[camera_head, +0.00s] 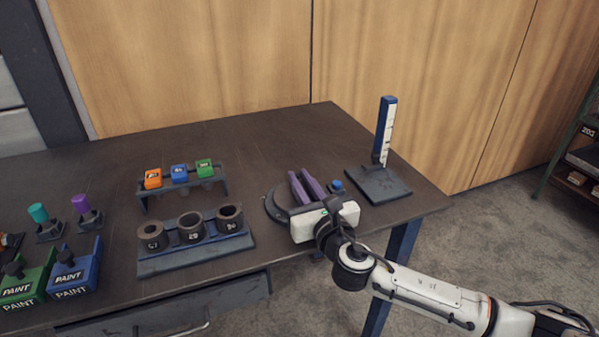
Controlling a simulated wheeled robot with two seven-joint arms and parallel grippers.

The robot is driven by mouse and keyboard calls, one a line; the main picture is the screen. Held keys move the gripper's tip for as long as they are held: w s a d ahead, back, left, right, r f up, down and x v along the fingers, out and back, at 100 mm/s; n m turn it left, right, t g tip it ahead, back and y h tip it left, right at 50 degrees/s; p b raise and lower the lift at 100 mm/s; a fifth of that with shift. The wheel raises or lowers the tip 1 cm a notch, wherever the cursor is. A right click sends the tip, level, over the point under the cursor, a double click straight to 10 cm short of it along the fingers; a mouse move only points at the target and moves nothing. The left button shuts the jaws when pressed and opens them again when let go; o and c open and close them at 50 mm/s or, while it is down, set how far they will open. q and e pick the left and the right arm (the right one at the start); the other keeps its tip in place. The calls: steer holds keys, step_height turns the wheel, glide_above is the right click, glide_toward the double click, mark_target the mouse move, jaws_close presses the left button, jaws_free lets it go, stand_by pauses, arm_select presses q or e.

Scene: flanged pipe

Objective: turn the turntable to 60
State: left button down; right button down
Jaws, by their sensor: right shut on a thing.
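The turntable (272,207) is a dark round disc near the table's front right, largely hidden by my right gripper. My right gripper (304,186) reaches over it from the front right, with its white body above the table edge. Two long purple pieces stand close together at its front, over the disc. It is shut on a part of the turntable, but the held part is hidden. A small blue knob (337,185) shows just right of the purple pieces. I cannot read any angle mark. My left gripper is out of view.
A blue upright gauge (386,130) on a dark plate (378,184) stands close right of the turntable. A holder with three dark cups (190,228), a rack with coloured tags (180,174) and paint boxes (72,267) lie left. The back middle of the table is clear.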

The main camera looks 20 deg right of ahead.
steer(key=m+h, duration=0.1)
steer(key=h, duration=0.1)
steer(key=m+h+p, duration=0.1)
steer(key=h, duration=0.1)
steer(key=m+h+p, duration=0.1)
steer(key=h, duration=0.1)
steer(key=shift+s+r+m+g, duration=0.1)
steer(key=shift+s+m+g, duration=0.15)
steer(key=shift+m+g, duration=0.15)
steer(key=shift+s+d+m+g+h+p, duration=0.15)
steer(key=shift+m+g+h+p, duration=0.3)
steer(key=shift+m+h, duration=0.55)
steer(key=shift+m+g+h, duration=0.5)
steer(key=shift+g+h, duration=0.15)
steer(key=shift+h, duration=0.45)
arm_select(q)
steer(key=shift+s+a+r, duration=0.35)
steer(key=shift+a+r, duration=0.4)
arm_select(e)
steer(key=shift+s+d+m+g+h, duration=0.1)
steer(key=shift+m+g+h, duration=0.3)
steer(key=shift+h, duration=0.1)
steer(key=shift+s+d+m+g+h, duration=0.1)
steer(key=shift+m+g+h, duration=0.2)
steer(key=shift+m+h, duration=0.15)
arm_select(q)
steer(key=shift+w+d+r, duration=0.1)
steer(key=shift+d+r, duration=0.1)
arm_select(e)
steer(key=shift+h, duration=0.25)
